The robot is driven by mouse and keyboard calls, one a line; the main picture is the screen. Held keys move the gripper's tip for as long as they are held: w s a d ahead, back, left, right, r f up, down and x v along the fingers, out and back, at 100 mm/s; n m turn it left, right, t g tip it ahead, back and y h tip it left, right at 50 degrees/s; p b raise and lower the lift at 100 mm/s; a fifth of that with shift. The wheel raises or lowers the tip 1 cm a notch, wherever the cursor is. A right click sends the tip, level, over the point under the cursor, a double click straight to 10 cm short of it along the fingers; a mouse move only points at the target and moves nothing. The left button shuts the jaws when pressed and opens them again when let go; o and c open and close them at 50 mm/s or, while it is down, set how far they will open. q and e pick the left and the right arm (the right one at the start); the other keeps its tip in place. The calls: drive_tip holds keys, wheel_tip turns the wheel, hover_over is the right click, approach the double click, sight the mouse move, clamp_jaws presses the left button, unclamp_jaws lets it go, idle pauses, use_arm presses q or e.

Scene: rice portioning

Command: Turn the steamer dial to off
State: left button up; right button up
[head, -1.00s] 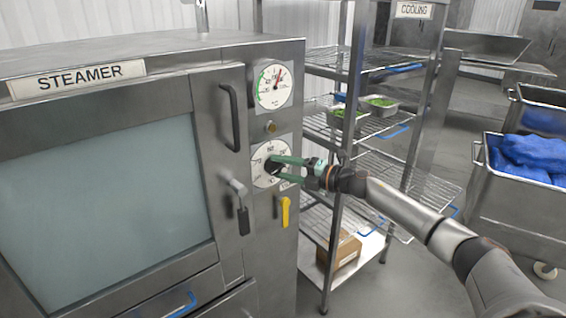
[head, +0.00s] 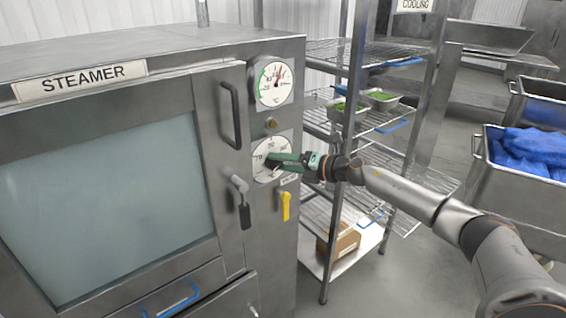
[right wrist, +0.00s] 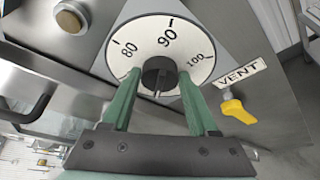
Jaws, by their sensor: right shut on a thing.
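The steamer (head: 100,45) fills the left of the head view, its door closed. Its lower round dial has a white face (head: 262,149) with numbers and a dark knob, partly hidden by my right gripper (head: 272,160). In the right wrist view the dial face (right wrist: 140,35) shows 80, 90 and 100. Its dark knob (right wrist: 158,73) sits between the green fingers of my right gripper (right wrist: 157,82), which is shut on it. No "off" mark is readable. My left gripper is not in view.
A temperature gauge (head: 273,82) is above the dial. A yellow vent lever (head: 286,205) is below it, and a door handle (head: 240,200) is left. A wire rack (head: 355,120) with trays of green food (head: 381,98) stands close behind my right arm. A bin with blue bags (head: 535,150) is right.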

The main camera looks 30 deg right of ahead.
drive_tip(key=o, duration=1.4)
drive_tip(key=shift+c, duration=0.2)
drive_tip(key=shift+s+d, duration=0.25)
drive_tip(key=shift+s, duration=0.15)
use_arm(q)
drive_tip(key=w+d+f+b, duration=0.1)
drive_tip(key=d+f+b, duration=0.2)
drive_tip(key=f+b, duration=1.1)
drive_tip(key=b, duration=0.3)
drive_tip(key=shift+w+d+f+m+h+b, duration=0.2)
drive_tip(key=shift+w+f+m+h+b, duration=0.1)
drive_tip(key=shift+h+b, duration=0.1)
use_arm(e)
drive_tip(key=v, duration=1.1)
drive_tip(key=shift+s, duration=0.25)
drive_tip(key=shift+r, duration=0.1)
